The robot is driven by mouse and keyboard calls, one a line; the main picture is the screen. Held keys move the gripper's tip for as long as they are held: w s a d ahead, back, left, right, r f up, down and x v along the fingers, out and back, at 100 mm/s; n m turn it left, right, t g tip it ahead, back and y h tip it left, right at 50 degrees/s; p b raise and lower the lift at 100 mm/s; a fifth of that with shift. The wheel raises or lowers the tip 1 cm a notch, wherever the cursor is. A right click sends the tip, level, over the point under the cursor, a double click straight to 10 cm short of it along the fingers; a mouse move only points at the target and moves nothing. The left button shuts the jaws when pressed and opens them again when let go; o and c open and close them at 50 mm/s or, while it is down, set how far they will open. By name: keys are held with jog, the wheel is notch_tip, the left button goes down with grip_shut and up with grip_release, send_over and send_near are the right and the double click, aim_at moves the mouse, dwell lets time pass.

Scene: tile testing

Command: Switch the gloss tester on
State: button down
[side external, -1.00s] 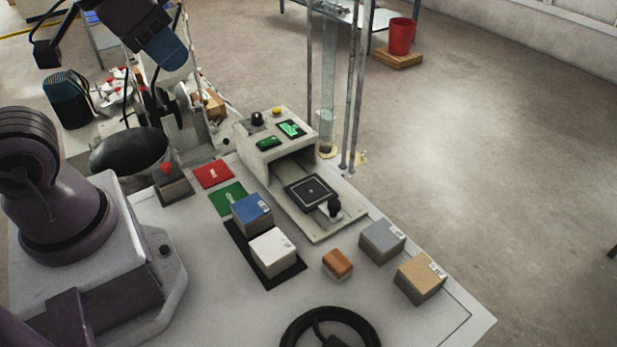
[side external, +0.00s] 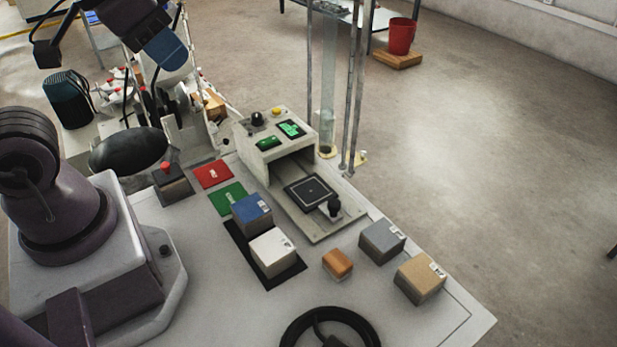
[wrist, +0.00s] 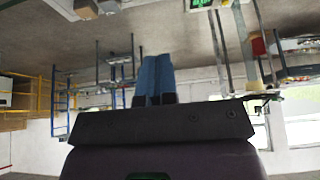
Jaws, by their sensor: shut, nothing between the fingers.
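The gloss tester (side external: 275,135) is a pale grey housing at the middle of the bench. Its top has a black knob (side external: 257,119), a yellow button (side external: 276,111), a bright green display (side external: 291,128) and a green switch (side external: 269,142). A dark square plate (side external: 309,190) and a black-knobbed lever (side external: 334,205) sit on its front tray. My gripper (side external: 170,52) is raised at the upper left, well apart from the tester. Its blue fingers (wrist: 155,78) are shut and empty. In the wrist view, part of a green display (wrist: 202,3) shows at the top edge.
Red (side external: 213,174) and green (side external: 228,198) pads lie left of the tester. Blue (side external: 252,213), white (side external: 272,252), grey (side external: 382,241) and tan (side external: 420,278) blocks and a small orange block (side external: 338,263) stand nearby. A red-button box (side external: 170,183) stands left. Upright posts (side external: 356,90) rise behind the tester.

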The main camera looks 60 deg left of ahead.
jog(key=shift+a, duration=0.1)
jog(key=n+t+h, duration=0.3)
jog(key=n+h, duration=0.1)
jog(key=n, duration=1.8)
send_over(261, 144)
notch_tip(261, 144, down, 14)
jog(key=shift+w+r, duration=0.1)
jog(key=shift+r, duration=0.05)
jog(key=shift+f, duration=4.4)
jog(key=shift+f, duration=0.15)
